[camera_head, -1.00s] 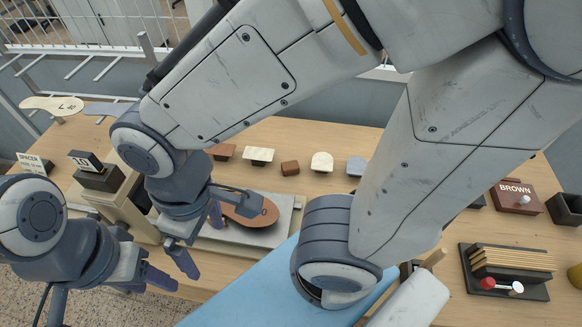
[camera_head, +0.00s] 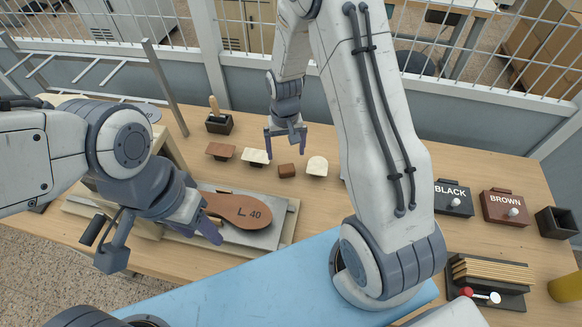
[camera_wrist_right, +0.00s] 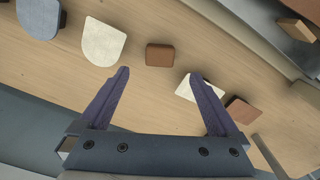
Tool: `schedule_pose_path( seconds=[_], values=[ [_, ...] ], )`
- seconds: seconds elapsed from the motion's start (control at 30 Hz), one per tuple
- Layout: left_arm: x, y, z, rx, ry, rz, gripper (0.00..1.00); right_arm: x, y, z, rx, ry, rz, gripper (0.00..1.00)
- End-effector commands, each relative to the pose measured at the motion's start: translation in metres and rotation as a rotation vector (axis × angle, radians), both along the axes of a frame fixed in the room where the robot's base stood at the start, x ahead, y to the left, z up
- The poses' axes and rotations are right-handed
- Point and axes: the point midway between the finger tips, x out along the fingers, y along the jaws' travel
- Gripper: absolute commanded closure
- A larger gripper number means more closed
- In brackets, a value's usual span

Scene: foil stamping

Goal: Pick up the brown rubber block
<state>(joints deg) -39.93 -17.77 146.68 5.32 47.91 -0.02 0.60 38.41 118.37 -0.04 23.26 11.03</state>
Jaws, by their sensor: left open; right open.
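The small brown block (camera_head: 286,170) sits on the wooden table among a row of pieces, between a cream piece (camera_head: 255,156) and a rounded cream piece (camera_head: 317,166). My right gripper (camera_head: 286,150) is open and empty, just behind and above the block in the head view. In the right wrist view the brown block (camera_wrist_right: 158,55) lies beyond the open fingertips (camera_wrist_right: 159,75), lined up between them and not held. A wider reddish-brown piece (camera_head: 220,150) stands at the left end of the row. My left gripper (camera_head: 165,245) is open at the near left, beside the sole plate.
A brown sole marked L 40 (camera_head: 240,211) lies on a grey plate (camera_head: 262,238). A dark holder (camera_head: 219,125) stands behind the row. Boxes labelled BLACK (camera_head: 453,198) and BROWN (camera_head: 505,207) and a rack (camera_head: 490,272) are at right. A blue piece (camera_wrist_right: 40,15) shows in the wrist view.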

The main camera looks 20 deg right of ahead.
Motion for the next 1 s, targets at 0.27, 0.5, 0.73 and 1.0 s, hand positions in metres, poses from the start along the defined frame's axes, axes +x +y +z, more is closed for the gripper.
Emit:
schedule_pose_path(
  seconds=[0.27, 0.5, 0.73, 1.0],
  values=[
    [0.0, 0.0, 0.008, 0.0, 0.0, -0.001, 0.5, 0.0, 0.001, -0.024, 0.0, 0.001, 0.002, 0.03],
    [0.0, 0.0, 0.028, 0.0, 0.0, -0.004, 0.5, -0.003, 0.0, -0.047, 0.0, 0.004, 0.002, 0.03],
    [0.0, 0.0, 0.034, 0.0, -0.001, -0.006, 0.5, -0.002, -0.001, -0.071, 0.0, 0.001, 0.001, 0.03],
    [0.0, 0.0, 0.033, 0.0, -0.001, -0.006, 0.5, -0.002, -0.001, -0.074, 0.0, -0.001, 0.001, 0.03]
  ],
)
